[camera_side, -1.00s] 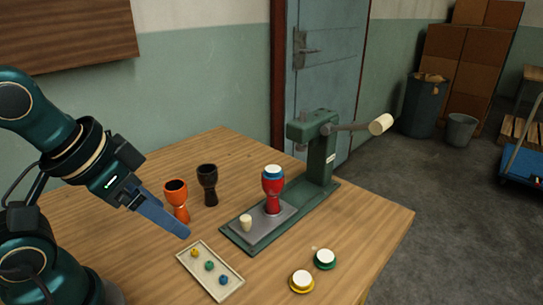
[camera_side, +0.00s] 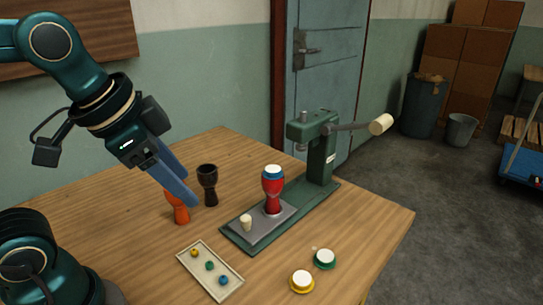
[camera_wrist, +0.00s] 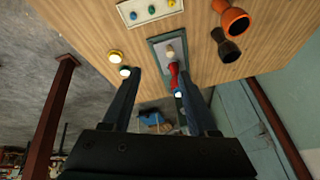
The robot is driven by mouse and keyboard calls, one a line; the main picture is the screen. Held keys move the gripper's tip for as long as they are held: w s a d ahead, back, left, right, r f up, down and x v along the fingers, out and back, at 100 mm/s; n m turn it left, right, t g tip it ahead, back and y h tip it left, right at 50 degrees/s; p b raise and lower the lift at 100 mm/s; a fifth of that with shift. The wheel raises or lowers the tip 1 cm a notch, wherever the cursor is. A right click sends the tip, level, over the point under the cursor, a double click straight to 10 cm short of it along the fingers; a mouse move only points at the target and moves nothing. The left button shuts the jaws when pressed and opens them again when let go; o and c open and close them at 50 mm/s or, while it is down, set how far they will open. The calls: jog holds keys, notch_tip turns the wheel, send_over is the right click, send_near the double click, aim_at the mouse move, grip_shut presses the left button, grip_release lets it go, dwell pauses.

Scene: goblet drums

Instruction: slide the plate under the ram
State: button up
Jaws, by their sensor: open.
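The grey plate (camera_side: 258,228) lies on the green base of the press, toward its near end. A cream knob (camera_side: 246,222) stands on the plate's near end; the knob also shows in the wrist view (camera_wrist: 170,52). A red goblet drum (camera_side: 272,189) with a blue ring and white head stands upright on the plate's far end, in front of the ram (camera_side: 301,146) rather than beneath it. My gripper (camera_side: 191,190) is open and empty, in the air left of the plate. In the wrist view, its fingers (camera_wrist: 157,78) are spread and partly overlap the press.
An orange drum (camera_side: 180,213) and a black drum (camera_side: 208,185) stand left of the press. A tray (camera_side: 234,289) with several coloured knobs lies at the front. Yellow (camera_side: 302,283) and green (camera_side: 324,260) rimmed discs lie at the right. The press lever (camera_side: 355,127) sticks out right.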

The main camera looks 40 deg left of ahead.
jog(key=w+m+g, duration=0.2)
jog(key=w+m, duration=0.1)
jog(key=w, duration=0.3)
jog(key=m+g, duration=0.2)
jog(key=g, duration=0.1)
send_over(246, 217)
notch_tip(246, 217, down, 9)
jog(key=shift+d+r, duration=0.1)
jog(key=shift+d, duration=0.05)
jog(key=shift+s+f, duration=0.1)
jog(key=shift+f, duration=3.45)
grip_shut()
